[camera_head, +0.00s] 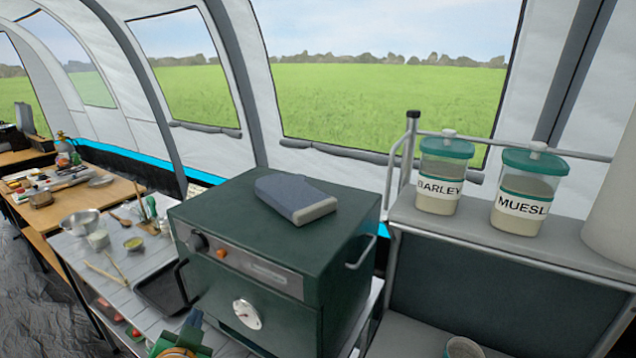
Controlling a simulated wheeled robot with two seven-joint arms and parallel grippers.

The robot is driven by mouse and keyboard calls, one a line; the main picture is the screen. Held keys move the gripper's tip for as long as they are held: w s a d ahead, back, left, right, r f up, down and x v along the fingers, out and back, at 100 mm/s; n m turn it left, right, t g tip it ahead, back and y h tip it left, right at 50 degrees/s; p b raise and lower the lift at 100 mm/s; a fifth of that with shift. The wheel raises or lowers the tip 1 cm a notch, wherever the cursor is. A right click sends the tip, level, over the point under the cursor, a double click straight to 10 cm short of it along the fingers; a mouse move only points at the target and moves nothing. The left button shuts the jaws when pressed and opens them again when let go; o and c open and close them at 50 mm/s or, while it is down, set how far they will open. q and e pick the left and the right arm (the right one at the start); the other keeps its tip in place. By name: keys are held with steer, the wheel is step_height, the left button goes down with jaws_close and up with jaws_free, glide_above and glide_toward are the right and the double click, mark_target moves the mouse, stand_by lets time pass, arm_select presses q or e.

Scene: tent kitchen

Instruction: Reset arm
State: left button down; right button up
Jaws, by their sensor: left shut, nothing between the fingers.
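My left gripper (191,322) shows at the bottom edge, left of centre, in front of the dark green oven. It is shut and empty, and only its upper part is in frame. The green and orange parts below it are cut off by the frame edge. My right gripper is not in view.
The dark green oven (330,262) has a dial and a front handle, with a blue-grey mitt (290,195) on top. A shelf at right bears a barley jar (440,180) and a muesli jar (527,190). A slatted side table (85,247) with bowls stands at left.

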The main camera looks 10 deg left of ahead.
arm_select(q)
steer(key=s+d+f+g+h, duration=0.3)
steer(key=s+d+f+g, duration=0.2)
steer(key=s+f, duration=0.5)
steer(key=s+d+f+g+h, duration=0.2)
steer(key=s+d+f+g, duration=0.35)
steer(key=s+f, duration=0.7)
steer(key=f, duration=0.6)
steer(key=s+f, duration=0.2)
steer(key=f, duration=0.7)
steer(key=s+a+f+g, duration=0.1)
steer(key=s+a+f, duration=0.1)
steer(key=s+f, duration=0.5)
steer(key=s, duration=0.3)
steer(key=shift+f, duration=0.4)
